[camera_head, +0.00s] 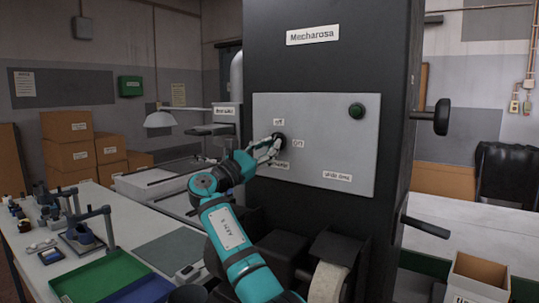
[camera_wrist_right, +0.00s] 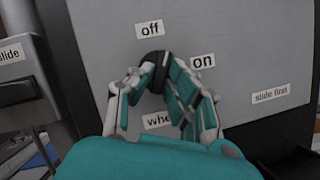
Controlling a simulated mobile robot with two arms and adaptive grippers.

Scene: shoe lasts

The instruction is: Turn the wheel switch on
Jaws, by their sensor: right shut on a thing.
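The wheel switch is a dark knob (camera_wrist_right: 157,62) on the grey panel (camera_head: 337,105) of the black machine. The label "off" (camera_wrist_right: 150,29) is above it and the label "on" (camera_wrist_right: 203,62) is to its right; both also show in the head view. A label starting "whe" (camera_wrist_right: 157,121) is below, partly hidden by my fingers. My right gripper (camera_head: 274,147) reaches the panel from below left and is shut on the knob; it shows in the right wrist view (camera_wrist_right: 152,76) with fingers on both sides. The fingers hide part of the knob. My left gripper is not in view.
A handle (camera_head: 441,117) juts from the machine's right side. A white table (camera_head: 125,225) with green and blue trays stands at left.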

